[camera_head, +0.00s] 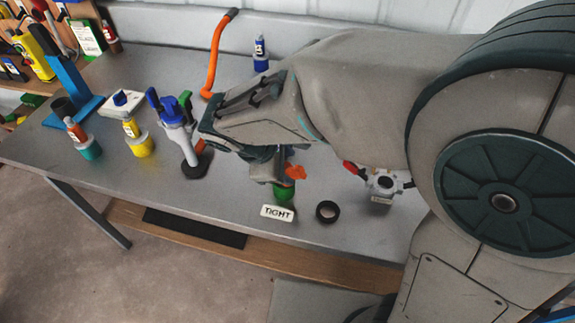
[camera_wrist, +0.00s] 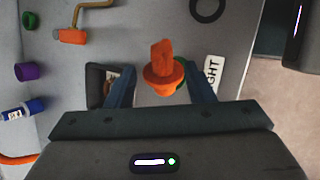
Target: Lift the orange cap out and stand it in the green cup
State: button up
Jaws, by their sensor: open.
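The orange cap (camera_wrist: 160,72) has an upright grip on a round flange. It is in or directly over the green cup (camera_wrist: 180,66); I cannot tell how deep it sits. In the head view the orange cap (camera_head: 295,172) shows just above the green cup (camera_head: 284,193), below my forearm. My gripper (camera_wrist: 160,66) is open, with one finger on each side of the cap and gaps visible between. In the head view my gripper (camera_head: 272,171) is partly hidden by my own arm. The flange hides most of the cup's opening.
A "TIGHT" label (camera_head: 277,213) and a black ring (camera_head: 327,211) lie near the cup. A grey fitting with a red handle (camera_head: 382,185) is to the right. The bench front (camera_head: 215,205) is clear.

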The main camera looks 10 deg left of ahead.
aim_at(292, 171)
jog(key=x, duration=0.5)
jog(key=shift+f, duration=0.4)
grip_shut()
